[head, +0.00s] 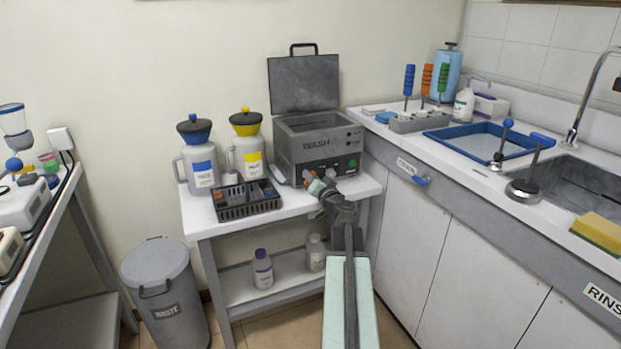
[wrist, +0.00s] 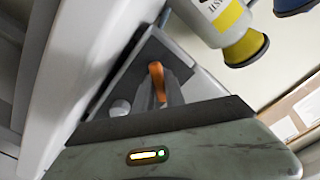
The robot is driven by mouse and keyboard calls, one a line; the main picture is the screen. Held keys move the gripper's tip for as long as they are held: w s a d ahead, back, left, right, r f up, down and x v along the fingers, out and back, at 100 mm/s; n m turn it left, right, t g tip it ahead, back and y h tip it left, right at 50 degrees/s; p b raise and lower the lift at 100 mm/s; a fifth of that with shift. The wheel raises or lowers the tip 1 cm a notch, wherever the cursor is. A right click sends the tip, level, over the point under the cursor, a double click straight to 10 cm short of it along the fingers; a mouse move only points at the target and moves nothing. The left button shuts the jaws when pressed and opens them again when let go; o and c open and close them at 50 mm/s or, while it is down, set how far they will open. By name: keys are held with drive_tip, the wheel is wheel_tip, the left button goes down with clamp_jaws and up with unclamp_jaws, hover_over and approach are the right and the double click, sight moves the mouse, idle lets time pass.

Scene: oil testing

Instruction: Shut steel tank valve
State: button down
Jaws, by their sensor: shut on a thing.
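The steel tank (head: 320,143), a grey box marked WASH with its lid raised, stands on the white bench. My gripper (head: 320,186) is at the lower front of the tank. A small orange piece (head: 309,177) shows there, seemingly the valve handle. In the wrist view, an orange handle (wrist: 157,76) stands between the fingers of my gripper (wrist: 160,98), which is shut on it. The valve body is mostly hidden by my gripper, so how far the valve is turned cannot be told.
A yellow-lidded jug (head: 246,143) and a blue-lidded jug (head: 198,157) stand left of the tank, behind a dark crate (head: 247,208). The sink counter (head: 405,140) lies close on the right. A waste bin (head: 165,292) stands at lower left.

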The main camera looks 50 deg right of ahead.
drive_tip(key=m, duration=0.5)
drive_tip(key=shift+s+f, duration=0.1)
drive_tip(key=shift+f, duration=0.05)
drive_tip(key=m, duration=0.5)
drive_tip(key=shift+d+f, duration=0.1)
drive_tip(key=shift+m, duration=0.3)
drive_tip(key=c, duration=1.4)
unclamp_jaws()
drive_tip(key=v, duration=0.8)
